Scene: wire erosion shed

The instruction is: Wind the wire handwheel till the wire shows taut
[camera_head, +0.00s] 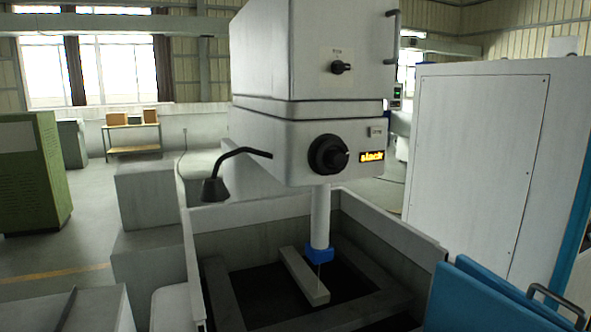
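The wire machine's white head (270,140) stands in the centre. A black round handwheel (328,154) is on the front of its lower housing. To the right of the handwheel a small display (372,156) shows orange letters that read "slack". A white column with a blue nozzle (319,256) hangs below the head. A thin wire (319,272) runs from the nozzle to a pale bar (304,277) in the tank. Neither of my grippers shows in this view.
The open tank (190,262) has raised walls around the work area. A black lamp (214,190) on a bent arm sticks out left of the head. A smaller black knob (341,67) sits higher up. Blue panels (490,295) and a white cabinet (475,150) stand at right.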

